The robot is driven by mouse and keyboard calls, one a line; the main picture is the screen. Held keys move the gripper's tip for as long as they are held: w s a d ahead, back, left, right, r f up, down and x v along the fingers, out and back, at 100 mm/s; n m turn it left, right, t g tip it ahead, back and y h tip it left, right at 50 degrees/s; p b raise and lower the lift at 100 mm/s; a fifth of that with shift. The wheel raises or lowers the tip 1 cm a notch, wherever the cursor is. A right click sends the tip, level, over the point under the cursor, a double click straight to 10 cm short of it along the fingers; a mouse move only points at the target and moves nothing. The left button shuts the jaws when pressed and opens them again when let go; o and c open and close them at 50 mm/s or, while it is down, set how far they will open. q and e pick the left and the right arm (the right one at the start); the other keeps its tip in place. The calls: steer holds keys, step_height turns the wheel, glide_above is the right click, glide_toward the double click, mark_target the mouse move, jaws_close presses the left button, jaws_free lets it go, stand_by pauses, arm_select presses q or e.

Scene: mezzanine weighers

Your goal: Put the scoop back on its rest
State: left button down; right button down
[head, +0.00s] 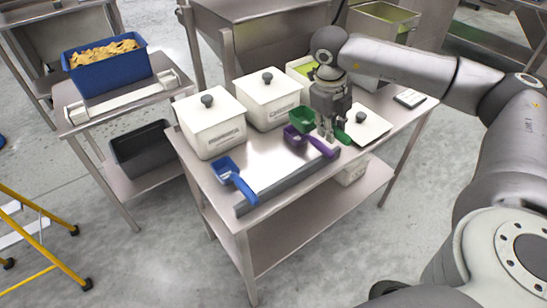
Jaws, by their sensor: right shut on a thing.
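My right gripper (328,138) points down over the right part of the steel table and is shut on the green scoop. The green scoop's bowl (300,119) shows left of the fingers and its handle (342,135) right of them. A long grey rest bar (285,184) runs along the table's front edge. The purple scoop (318,146) and the blue scoop (230,171) lie with their handles toward the bar. The gap between the green scoop and the surface below is hard to tell. My left gripper is out of view.
Two white lidded bins (211,133) (268,108) stand behind the scoops. A white lid with a black knob (372,130) lies right of the gripper, near a small flat device (409,98). An open white bin (294,71) is behind my arm. A blue crate (108,73) stands at left.

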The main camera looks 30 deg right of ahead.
steer(key=w+a+f+p, duration=0.1)
steer(key=w+a+f, duration=0.1)
steer(key=a+f, duration=0.1)
steer(key=w+a+f+p, duration=0.1)
steer(key=a+f, duration=0.2)
steer(key=f, duration=0.1)
steer(key=w+a+f+p, duration=0.2)
steer(key=a+f, duration=0.2)
steer(key=shift+w+a, duration=0.1)
steer(key=shift+w, duration=0.2)
steer(key=shift+f, duration=0.5)
steer(key=shift+f, duration=0.1)
steer(key=c, duration=1.3)
jaws_free()
